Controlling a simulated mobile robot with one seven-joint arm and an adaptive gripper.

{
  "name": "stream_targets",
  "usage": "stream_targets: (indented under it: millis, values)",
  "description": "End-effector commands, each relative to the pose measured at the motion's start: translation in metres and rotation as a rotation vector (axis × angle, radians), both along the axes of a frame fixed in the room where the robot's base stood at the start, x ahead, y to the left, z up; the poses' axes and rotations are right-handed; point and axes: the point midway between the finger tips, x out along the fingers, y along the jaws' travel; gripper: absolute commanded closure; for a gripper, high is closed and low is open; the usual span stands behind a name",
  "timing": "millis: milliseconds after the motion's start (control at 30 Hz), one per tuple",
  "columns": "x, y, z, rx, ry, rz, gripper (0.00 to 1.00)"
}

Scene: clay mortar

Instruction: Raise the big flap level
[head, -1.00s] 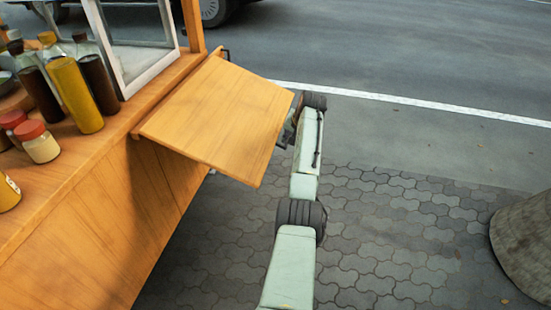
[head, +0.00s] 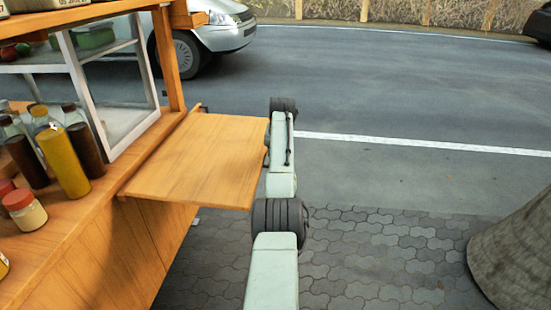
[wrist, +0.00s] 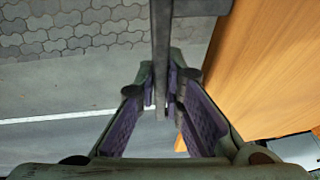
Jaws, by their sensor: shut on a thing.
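The big flap (head: 205,160) is an orange wooden board on the right side of the stall counter. It sticks out to the right, close to level with the counter top. In the wrist view the flap (wrist: 265,65) fills the right side. My gripper (wrist: 168,102) is shut on a grey bar (wrist: 161,40) beside the flap's outer edge. The bar looks like the flap's handle; how it joins the board is not clear. In the head view my arm mostly hides the gripper and the bar.
Bottles and jars (head: 62,160) stand on the wooden counter (head: 75,220) at left, beside a white-framed glass case (head: 120,85). A round grey post (head: 515,250) stands at right. Paving (head: 370,260) around my arm is clear. A silver car (head: 215,30) is on the road behind.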

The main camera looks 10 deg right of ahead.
Motion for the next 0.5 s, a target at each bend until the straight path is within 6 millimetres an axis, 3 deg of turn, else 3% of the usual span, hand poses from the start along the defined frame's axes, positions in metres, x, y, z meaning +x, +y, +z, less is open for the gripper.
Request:
stream_targets:
  millis: [33, 200, 233, 300, 500]
  values:
    - [0.0031, -0.0036, 0.0094, -0.005, -0.02, -0.005, 1.0]
    - [0.0039, -0.0035, 0.0104, -0.006, -0.023, -0.004, 1.0]
    - [0.0041, -0.0035, 0.0105, -0.006, -0.024, -0.004, 0.89]
    - [0.0039, -0.003, 0.0101, -0.006, -0.023, -0.004, 0.84]
    - [0.0027, -0.0012, 0.0056, -0.003, -0.015, -0.001, 0.82]
